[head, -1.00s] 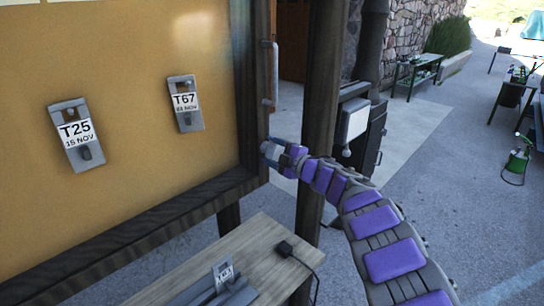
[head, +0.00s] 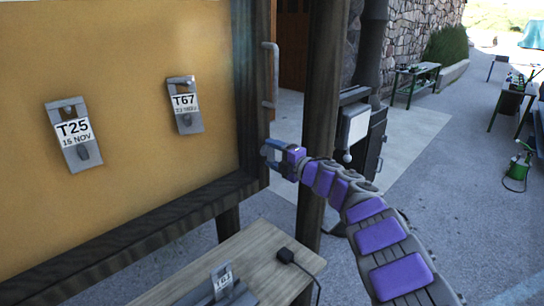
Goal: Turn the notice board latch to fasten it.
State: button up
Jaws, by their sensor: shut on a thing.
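The notice board (head: 110,170) fills the left of the head view, with a tan face and a dark wooden frame (head: 256,105). My arm reaches in from the lower right. My gripper (head: 268,154) is at the right edge of the frame, below the vertical metal handle (head: 270,75). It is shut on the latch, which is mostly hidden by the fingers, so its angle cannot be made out.
Tags T25 (head: 74,135) and T67 (head: 185,105) hang on the board. A wooden bench (head: 265,245) with a black plug (head: 286,255) stands below. A dark post (head: 321,120) stands just behind my gripper.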

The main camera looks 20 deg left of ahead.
jog(key=shift+f, duration=0.25)
jog(key=o, duration=1)
jog(key=shift+d+r, duration=0.15)
jog(key=shift+d, duration=0.1)
jog(key=shift+a, duration=0.15)
jog(key=shift+s, duration=0.1)
jog(key=shift+s+d, duration=0.2)
jog(key=shift+d, duration=0.3)
jog(key=p+v, duration=0.1)
jog(key=v, duration=1.5)
jog(key=shift+d, duration=0.25)
jog(key=shift+w, duration=0.15)
